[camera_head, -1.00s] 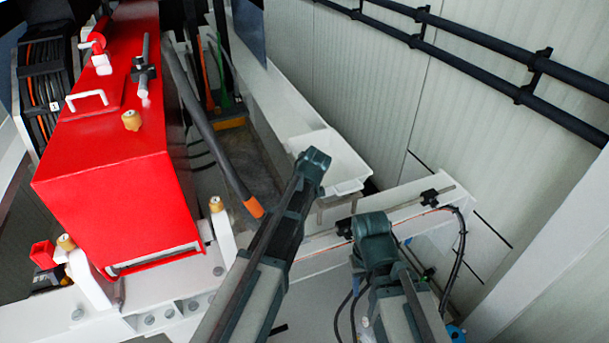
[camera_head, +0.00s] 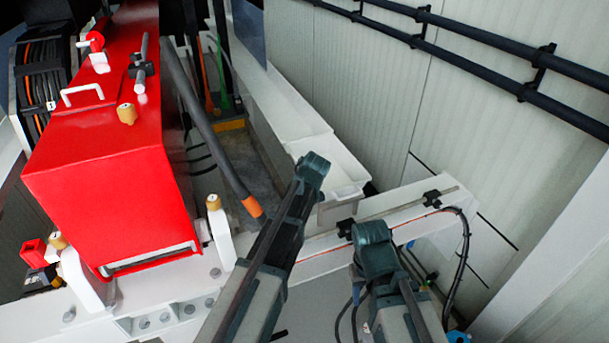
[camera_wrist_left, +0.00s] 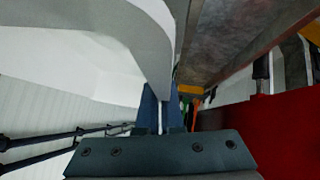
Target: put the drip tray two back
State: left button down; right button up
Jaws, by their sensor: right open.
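The drip tray, a white open trough (camera_head: 345,176), lies in the head view along the wall side, beyond my left arm (camera_head: 285,235). In the left wrist view its white wall (camera_wrist_left: 145,45) runs down to the blue fingers of my left gripper (camera_wrist_left: 160,92). The fingers stand close together on either side of the wall and appear shut on it. My left fingers are hidden in the head view. My right arm (camera_head: 375,245) is bent low at the right of the left arm. Its gripper is open and apart from the tray, with its fingers hardly visible.
A red pump housing (camera_head: 110,200) stands at the left. A black hose with an orange end (camera_head: 251,206) leans beside it. A white beam (camera_head: 400,205) crosses near the tray's close end. The wall (camera_head: 375,90) carries black rails (camera_head: 480,45).

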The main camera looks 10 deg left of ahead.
pick_arm(q)
jog(key=c, duration=1.1)
grip_release()
jog(key=shift+f, duration=0.1)
jog(key=shift+r, duration=0.25)
jog(key=p+v, duration=0.8)
jog(key=v, duration=0.3)
jog(key=s+d+f+m+g, duration=0.2)
jog(key=s+m+g, duration=0.1)
jog(key=s, duration=0.6)
jog(key=s+d+f+m+g+h, duration=0.1)
jog(key=s+d+f+m+g, duration=0.1)
jog(key=s+m, duration=0.3)
jog(key=s+d+f+m+g+h, duration=0.1)
jog(key=s+d+f+m+g, duration=0.1)
jog(key=s, duration=1.1)
jog(key=shift+s+d+f+m+g+p, duration=0.1)
jog(key=shift+s+d+m+g+p, duration=0.1)
jog(key=shift+d+m+g, duration=0.3)
jog(key=shift+s+d+f+m+g+p, duration=0.1)
jog(key=shift+s+d+m+g, duration=0.1)
jog(key=shift+d+m+g, duration=0.25)
